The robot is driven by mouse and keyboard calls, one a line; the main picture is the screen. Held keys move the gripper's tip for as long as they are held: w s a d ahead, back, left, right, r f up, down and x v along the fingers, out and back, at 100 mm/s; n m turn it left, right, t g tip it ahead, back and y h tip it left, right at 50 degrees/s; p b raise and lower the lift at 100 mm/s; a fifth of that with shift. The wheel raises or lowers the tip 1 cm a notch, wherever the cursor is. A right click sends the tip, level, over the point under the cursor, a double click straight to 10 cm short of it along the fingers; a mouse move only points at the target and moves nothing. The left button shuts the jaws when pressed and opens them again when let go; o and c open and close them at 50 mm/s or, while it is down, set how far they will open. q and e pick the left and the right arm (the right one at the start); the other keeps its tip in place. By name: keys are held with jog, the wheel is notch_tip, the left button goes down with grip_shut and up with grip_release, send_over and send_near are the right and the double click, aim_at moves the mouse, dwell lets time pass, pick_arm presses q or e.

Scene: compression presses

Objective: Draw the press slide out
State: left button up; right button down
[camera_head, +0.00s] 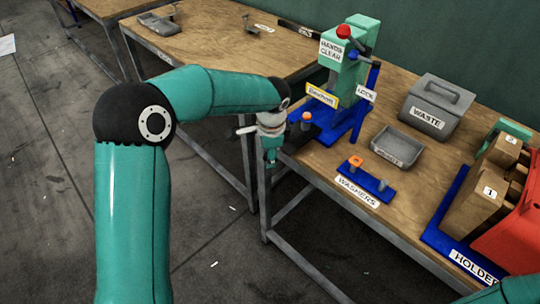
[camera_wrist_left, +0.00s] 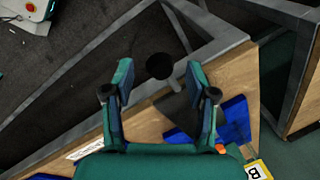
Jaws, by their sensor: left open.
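The press (camera_head: 352,75) is green with a blue base and a red-knobbed lever, and stands at the table's front left. Its slide (camera_wrist_left: 178,108) shows in the left wrist view as a dark plate with a grey stem ending in a round black knob (camera_wrist_left: 160,66) past the table edge. My left gripper (camera_head: 270,158) hangs at that edge in front of the press. In the wrist view (camera_wrist_left: 160,78) its fingers are open, one each side of the knob and stem. I cannot tell whether they touch. In the head view the gripper hides the knob. My right gripper is out of view.
An orange-topped peg (camera_head: 306,118) stands by the press. A washers stand (camera_head: 378,192), small grey tray (camera_head: 397,147), waste bin (camera_head: 430,105), blue holder (camera_head: 440,235) and red case (camera_head: 515,225) fill the table rightward. Floor in front is free.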

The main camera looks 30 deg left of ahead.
pick_arm(q)
notch_tip(320, 180, up, 10)
jog(key=s+d, duration=0.1)
jog(key=shift+s+d+r, duration=0.2)
jog(key=shift+s, duration=0.15)
dwell(0.3)
